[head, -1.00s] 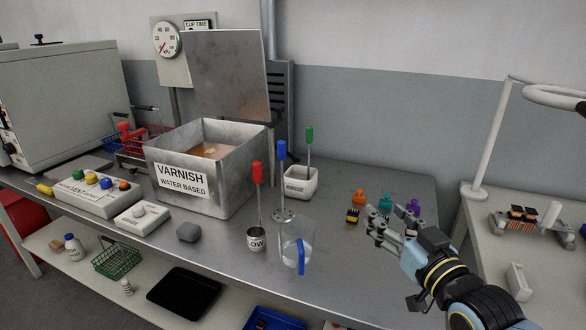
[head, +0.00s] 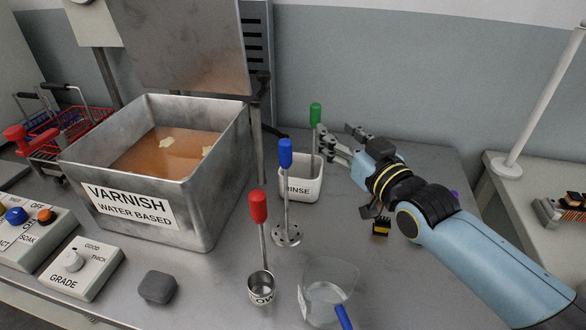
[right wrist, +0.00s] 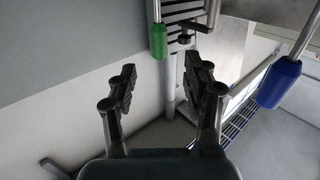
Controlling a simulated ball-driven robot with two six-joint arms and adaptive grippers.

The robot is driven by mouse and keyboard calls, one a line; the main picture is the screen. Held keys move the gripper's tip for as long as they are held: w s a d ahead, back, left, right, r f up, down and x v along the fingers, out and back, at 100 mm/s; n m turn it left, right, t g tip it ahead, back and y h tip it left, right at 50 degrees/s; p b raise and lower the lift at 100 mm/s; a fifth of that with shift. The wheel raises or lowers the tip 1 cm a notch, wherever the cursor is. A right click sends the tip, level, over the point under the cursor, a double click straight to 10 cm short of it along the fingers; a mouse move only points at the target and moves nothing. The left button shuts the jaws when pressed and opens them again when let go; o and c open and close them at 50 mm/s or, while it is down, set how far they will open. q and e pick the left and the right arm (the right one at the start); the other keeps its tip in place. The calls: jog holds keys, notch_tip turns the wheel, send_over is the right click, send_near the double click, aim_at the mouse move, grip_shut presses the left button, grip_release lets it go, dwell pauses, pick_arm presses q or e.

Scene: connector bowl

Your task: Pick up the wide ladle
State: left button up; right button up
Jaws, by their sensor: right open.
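Three tools with upright handles stand on the bench; which one is the wide ladle I cannot tell for sure. The green-handled tool (head: 315,115) stands in the white rinse pot (head: 301,184), its lower end hidden. The blue-handled tool (head: 286,153) has a round perforated foot. The red-handled tool (head: 258,206) ends in a small cup lettered "LOW". My right gripper (head: 338,140) is open and empty, just right of the green handle. In the right wrist view, the green handle (right wrist: 158,40) shows beyond the open fingers, and the blue handle (right wrist: 279,83) at right. My left gripper is out of view.
A steel varnish tank (head: 211,205) with a raised lid stands left of the tools. A clear jug (head: 326,292) with a blue handle is at the front. A grey block (head: 157,287) and grade box (head: 78,267) lie left. A small black-and-yellow part (head: 381,227) sits below my right wrist.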

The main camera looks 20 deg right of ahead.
aim_at(318, 117)
jog(key=w+b, duration=0.3)
jog(key=shift+w+f, duration=0.25)
jog(key=shift+w, duration=0.35)
jog(key=shift+w+r+b, duration=0.15)
jog(key=shift+w+b, duration=0.5)
jog(key=shift+w, duration=0.15)
jog(key=w+b, duration=0.1)
jog(key=w, duration=0.2)
jog(key=shift+w, duration=0.3)
jog(key=shift+w+a, duration=0.1)
jog(key=shift+c, duration=0.9)
grip_shut()
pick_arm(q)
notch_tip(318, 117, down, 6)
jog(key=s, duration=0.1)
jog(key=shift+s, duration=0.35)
